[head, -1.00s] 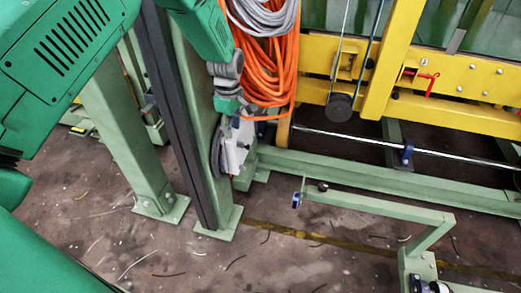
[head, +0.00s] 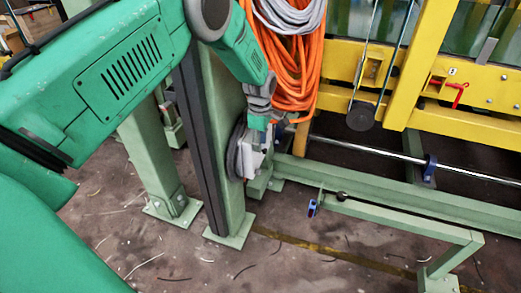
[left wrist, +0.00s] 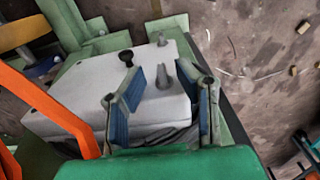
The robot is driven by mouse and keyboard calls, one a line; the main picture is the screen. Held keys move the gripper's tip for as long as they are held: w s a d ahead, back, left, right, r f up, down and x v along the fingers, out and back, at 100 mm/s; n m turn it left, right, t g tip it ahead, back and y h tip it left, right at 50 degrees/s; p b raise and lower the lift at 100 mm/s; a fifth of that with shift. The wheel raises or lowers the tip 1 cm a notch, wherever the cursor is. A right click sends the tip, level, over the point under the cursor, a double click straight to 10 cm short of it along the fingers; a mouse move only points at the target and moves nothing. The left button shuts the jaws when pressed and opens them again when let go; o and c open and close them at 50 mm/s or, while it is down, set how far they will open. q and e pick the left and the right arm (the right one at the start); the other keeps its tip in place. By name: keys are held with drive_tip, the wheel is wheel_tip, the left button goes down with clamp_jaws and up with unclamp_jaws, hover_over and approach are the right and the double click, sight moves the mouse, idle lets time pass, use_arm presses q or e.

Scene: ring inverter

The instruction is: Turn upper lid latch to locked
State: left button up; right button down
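A pale grey box (left wrist: 95,105) with a lid is mounted low beside a green post; it also shows in the head view (head: 252,160), partly hidden by my gripper. In the left wrist view a grey peg-like latch (left wrist: 161,76) stands on the box, with a second, smaller grey peg (left wrist: 162,39) near the far edge. A black knob (left wrist: 126,58) sits left of them. My left gripper (left wrist: 170,88) is open, its blue-padded fingers on either side of the nearer latch, with gaps visible. In the head view my left gripper (head: 262,122) hangs just above the box. My right gripper is not in view.
Orange cable coils (head: 296,75) hang right beside my left gripper. A green post (head: 225,150) stands left of the box. A yellow frame (head: 460,85) and a low green rail (head: 400,222) are on the right. The floor in front is clear apart from scraps.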

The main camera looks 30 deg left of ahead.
use_arm(q)
drive_tip(key=shift+d+f, duration=0.1)
drive_tip(key=shift+f, duration=0.55)
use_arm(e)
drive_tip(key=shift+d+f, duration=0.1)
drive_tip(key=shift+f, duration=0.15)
use_arm(q)
clamp_jaws()
